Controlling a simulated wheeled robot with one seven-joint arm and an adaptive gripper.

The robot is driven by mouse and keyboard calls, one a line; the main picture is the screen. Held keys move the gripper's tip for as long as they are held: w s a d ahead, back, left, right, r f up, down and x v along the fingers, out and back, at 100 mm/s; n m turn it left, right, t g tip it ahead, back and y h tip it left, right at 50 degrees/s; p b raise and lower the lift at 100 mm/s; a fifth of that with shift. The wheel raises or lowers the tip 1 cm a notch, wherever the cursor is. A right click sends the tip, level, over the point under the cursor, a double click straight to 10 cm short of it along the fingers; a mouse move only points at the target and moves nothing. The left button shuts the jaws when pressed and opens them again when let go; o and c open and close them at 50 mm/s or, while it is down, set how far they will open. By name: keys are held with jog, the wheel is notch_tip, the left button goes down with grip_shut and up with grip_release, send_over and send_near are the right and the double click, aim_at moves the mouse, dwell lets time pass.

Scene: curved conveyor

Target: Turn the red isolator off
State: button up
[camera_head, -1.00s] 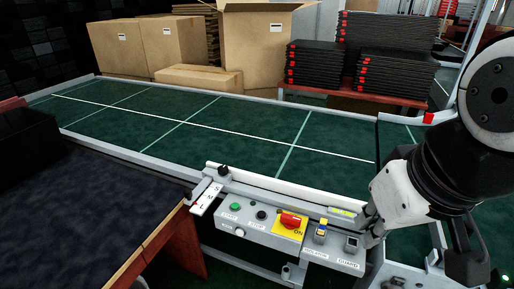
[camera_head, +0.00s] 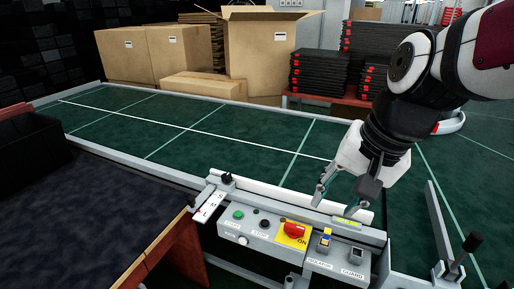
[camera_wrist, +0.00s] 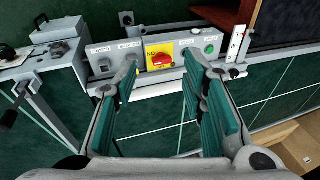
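The red isolator knob (camera_head: 295,230) sits on a yellow plate (camera_head: 283,240) marked ON, on the grey control panel at the conveyor's near edge. In the wrist view the red knob (camera_wrist: 162,60) lies ahead, between the fingertips in the picture. My gripper (camera_head: 336,201) is above the conveyor edge, behind and to the right of the knob, fingers pointing down. In the wrist view my gripper (camera_wrist: 162,70) is open and empty, its two fingers wide apart, apart from the knob.
A green start button (camera_head: 238,215), a dark button (camera_head: 264,223), a yellow-and-blue switch (camera_head: 325,240) and a guard switch (camera_head: 356,256) share the panel. A rail with a black knob (camera_head: 474,241) stands at right. Cardboard boxes (camera_head: 262,52) stand beyond the clear green belt (camera_head: 220,125).

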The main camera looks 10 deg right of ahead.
jog(key=w+f+m, duration=0.3)
jog(key=w+m, duration=0.1)
jog(key=w, duration=0.2)
jog(key=m+y, duration=0.2)
jog(key=m, duration=1.1)
send_over(295, 226)
jog(key=s+d, duration=0.3)
jog(key=d, duration=0.2)
notch_tip(295, 226, down, 18)
jog(key=shift+g, duration=0.4)
jog(key=x, duration=1.4)
jog(key=shift+b, duration=0.4)
jog(key=shift+c, duration=0.5)
grip_shut()
